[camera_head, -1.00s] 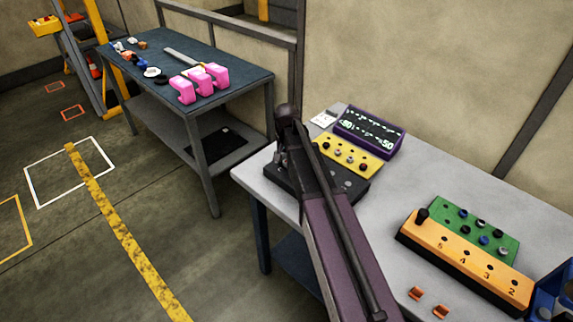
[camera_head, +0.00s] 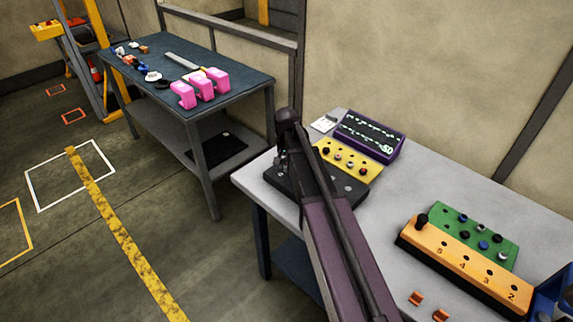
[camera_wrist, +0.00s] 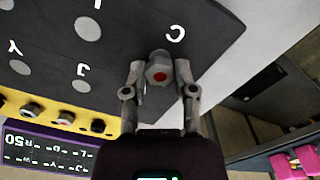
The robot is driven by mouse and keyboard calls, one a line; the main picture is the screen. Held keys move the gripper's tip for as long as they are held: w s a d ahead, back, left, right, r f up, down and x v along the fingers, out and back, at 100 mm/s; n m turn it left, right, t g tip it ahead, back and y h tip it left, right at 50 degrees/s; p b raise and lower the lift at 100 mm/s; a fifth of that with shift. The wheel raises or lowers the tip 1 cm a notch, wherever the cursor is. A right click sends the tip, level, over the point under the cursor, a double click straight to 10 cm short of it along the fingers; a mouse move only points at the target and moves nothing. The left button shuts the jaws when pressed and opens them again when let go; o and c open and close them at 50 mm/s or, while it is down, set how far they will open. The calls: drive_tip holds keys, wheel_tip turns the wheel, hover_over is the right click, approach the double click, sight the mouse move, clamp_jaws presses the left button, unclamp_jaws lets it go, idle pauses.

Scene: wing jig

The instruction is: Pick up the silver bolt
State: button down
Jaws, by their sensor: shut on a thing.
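The silver bolt (camera_wrist: 157,67) has a hexagonal head with a red dot on it. In the wrist view it stands at the black board (camera_wrist: 190,25), close to the white letter C. My gripper (camera_wrist: 160,78) is shut on the bolt, with one finger on each side of its head. Whether the bolt is still seated in the board cannot be told. In the head view my arm hides the bolt and most of my gripper, which is over the left part of the black board (camera_head: 350,188).
A yellow block (camera_head: 366,172) with several knobs or bolts sits behind the board, beside a purple display box (camera_head: 392,137). Orange (camera_head: 455,262) and green (camera_head: 507,243) blocks stand to the right. A second table (camera_head: 245,78) with pink parts (camera_head: 201,87) is at left.

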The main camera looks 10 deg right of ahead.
drive_tip(key=shift+r+p, duration=1.35)
drive_tip(key=shift+r, duration=0.15)
drive_tip(key=s+a+r+p, duration=0.1)
drive_tip(key=s, duration=1.5)
drive_tip(key=shift+a+r, duration=0.15)
drive_tip(key=shift+a, duration=0.25)
